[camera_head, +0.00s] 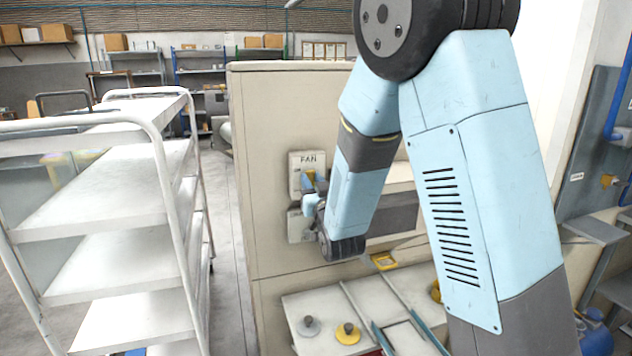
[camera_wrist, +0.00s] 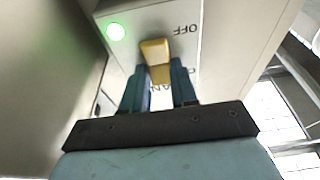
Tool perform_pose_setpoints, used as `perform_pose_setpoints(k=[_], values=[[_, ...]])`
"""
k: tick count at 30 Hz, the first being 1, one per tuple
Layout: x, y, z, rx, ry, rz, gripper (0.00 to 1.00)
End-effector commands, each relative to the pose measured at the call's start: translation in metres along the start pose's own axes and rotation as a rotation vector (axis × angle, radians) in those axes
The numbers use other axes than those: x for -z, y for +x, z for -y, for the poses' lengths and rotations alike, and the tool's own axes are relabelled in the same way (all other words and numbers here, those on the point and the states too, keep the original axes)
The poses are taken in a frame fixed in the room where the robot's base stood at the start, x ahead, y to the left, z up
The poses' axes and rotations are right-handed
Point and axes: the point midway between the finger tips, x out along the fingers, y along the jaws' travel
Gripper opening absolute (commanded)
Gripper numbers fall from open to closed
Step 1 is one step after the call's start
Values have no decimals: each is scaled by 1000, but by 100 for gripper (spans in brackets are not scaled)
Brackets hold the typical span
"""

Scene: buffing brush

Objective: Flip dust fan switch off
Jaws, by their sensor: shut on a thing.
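The fan switch is a yellow lever (camera_wrist: 155,52) on a pale switch box marked FAN (camera_head: 307,160), on the side of the beige cabinet. In the wrist view the box appears upside down, with OFF printed at the upper right and a second label partly hidden by a finger. A green light (camera_wrist: 116,31) glows on the box. My gripper (camera_wrist: 160,76) has its two teal fingers on either side of the lever and is shut on it. In the head view my gripper (camera_head: 312,200) is small at the box and partly covers the lever.
A second pale box (camera_head: 298,228) sits just below the switch box. A white shelf trolley (camera_head: 100,200) stands at the left. Open floor lies between trolley and cabinet.

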Motion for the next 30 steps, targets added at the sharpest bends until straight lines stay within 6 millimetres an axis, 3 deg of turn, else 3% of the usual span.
perform_pose_setpoints(k=[9,21,22,30], values=[[-6,-2,-2,-3,-1,-129,0],[-6,-3,-2,-4,-1,-145,0],[-6,-3,-3,-4,-1,-145,29],[-6,-3,-2,-3,-1,-147,53]])
